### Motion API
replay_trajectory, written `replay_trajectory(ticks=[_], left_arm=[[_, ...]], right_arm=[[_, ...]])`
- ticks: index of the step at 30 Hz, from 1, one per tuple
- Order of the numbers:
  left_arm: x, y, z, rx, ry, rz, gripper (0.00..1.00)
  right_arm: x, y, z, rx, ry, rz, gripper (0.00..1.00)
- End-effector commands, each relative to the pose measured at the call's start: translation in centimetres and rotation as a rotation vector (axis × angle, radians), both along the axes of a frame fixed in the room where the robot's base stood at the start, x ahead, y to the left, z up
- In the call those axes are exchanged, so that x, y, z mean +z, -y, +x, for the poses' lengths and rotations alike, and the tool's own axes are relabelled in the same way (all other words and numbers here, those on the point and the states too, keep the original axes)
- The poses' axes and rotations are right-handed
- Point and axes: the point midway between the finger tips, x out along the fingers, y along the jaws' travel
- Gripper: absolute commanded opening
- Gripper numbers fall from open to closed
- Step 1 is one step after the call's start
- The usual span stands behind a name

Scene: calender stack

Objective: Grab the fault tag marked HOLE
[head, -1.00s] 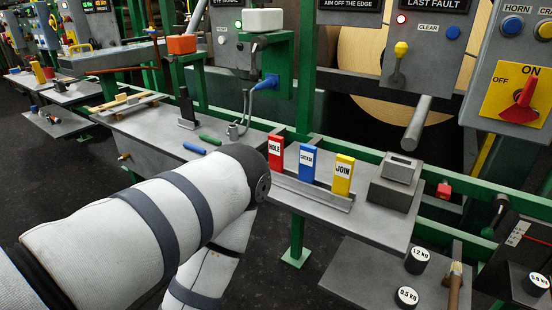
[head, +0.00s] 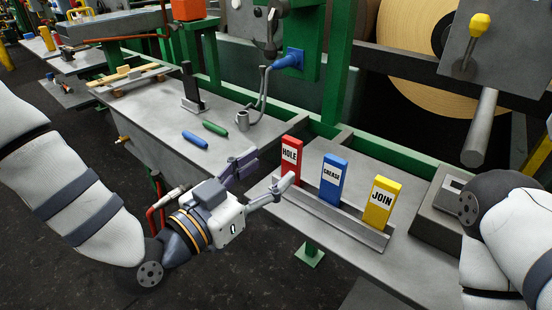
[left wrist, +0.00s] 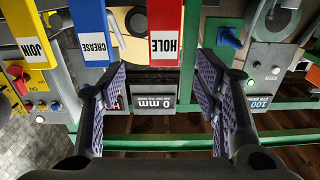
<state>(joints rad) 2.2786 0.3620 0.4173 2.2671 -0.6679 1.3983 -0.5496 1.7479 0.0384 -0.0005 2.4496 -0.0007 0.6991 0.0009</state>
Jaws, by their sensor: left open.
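The red HOLE tag (head: 290,159) stands upright at the left end of a grey rack (head: 340,222) on the bench. It also shows in the left wrist view (left wrist: 165,28), at the top between the finger lines. The blue CREASE tag (head: 332,180) and yellow JOIN tag (head: 381,205) stand to its right. My left gripper (head: 272,170) is open just left of the HOLE tag, its fingers pointing at it. In the left wrist view its spread fingers (left wrist: 162,68) hold nothing. Whether a finger touches the tag is unclear. My right gripper is out of view.
Behind the gripper lie a green marker (head: 215,128) and a blue marker (head: 194,139), with a small grey cup (head: 242,121). A grey block (head: 437,212) stands right of the rack, next to my right arm. A green rail (head: 378,155) runs behind the tags.

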Motion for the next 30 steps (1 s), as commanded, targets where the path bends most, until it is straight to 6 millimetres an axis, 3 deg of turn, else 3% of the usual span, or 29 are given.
replay_trajectory(ticks=[13,22,28,30], left_arm=[[-0.2,3.9,6.5,0.001,-0.007,0.0,0.57],[-0.1,4.5,7.2,0.0,-0.007,0.0,0.57],[-0.1,4.5,7.1,0.001,-0.008,0.001,0.11],[-0.1,4.5,7.2,0.001,-0.008,0.001,0.08]], right_arm=[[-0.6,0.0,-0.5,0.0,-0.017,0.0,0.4],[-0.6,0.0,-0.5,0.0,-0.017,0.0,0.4],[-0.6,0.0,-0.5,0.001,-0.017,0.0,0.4],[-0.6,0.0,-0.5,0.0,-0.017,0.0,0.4]])
